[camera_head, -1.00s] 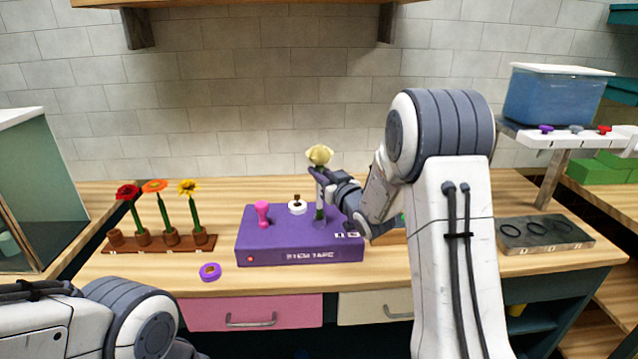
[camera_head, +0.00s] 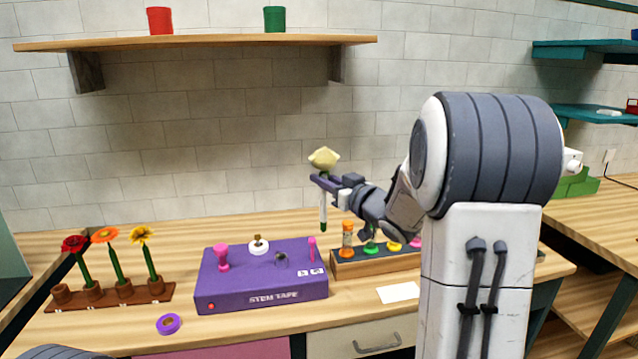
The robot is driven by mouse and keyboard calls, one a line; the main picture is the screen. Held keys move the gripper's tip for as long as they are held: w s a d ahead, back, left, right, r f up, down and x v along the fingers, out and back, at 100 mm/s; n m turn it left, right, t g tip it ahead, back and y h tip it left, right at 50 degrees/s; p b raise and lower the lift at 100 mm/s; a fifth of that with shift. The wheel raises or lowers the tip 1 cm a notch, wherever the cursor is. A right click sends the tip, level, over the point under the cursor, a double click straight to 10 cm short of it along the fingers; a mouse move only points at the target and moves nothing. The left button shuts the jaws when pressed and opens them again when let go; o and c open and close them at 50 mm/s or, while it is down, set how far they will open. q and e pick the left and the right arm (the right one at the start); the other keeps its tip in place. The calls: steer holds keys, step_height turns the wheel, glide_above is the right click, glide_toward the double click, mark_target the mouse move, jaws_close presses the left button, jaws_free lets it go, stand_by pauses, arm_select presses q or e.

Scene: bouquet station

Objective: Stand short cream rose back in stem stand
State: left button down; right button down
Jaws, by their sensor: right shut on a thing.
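The short cream rose (camera_head: 324,159) is upright in my right gripper (camera_head: 326,184), which is shut on its stem. The stem's green lower end hangs free in the air, above and right of the purple stem tape box (camera_head: 255,291). The brown stem stand (camera_head: 112,298) is at the left of the table. It holds a red flower (camera_head: 76,244), an orange flower (camera_head: 106,236) and a yellow flower (camera_head: 142,235). Its leftmost cup (camera_head: 61,293) looks empty. My left gripper is out of view.
A purple tape roll (camera_head: 168,324) lies in front, between stand and box. Pink knobs and a white spool (camera_head: 258,246) stick up from the box. A wooden rack (camera_head: 374,264) with coloured pieces and a white card (camera_head: 398,292) are at right. A shelf (camera_head: 200,42) hangs above.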

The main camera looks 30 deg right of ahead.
mark_target(332, 162)
steer(key=shift+r+p, duration=1.95)
steer(key=shift+r, duration=0.6)
steer(key=shift+f, duration=0.1)
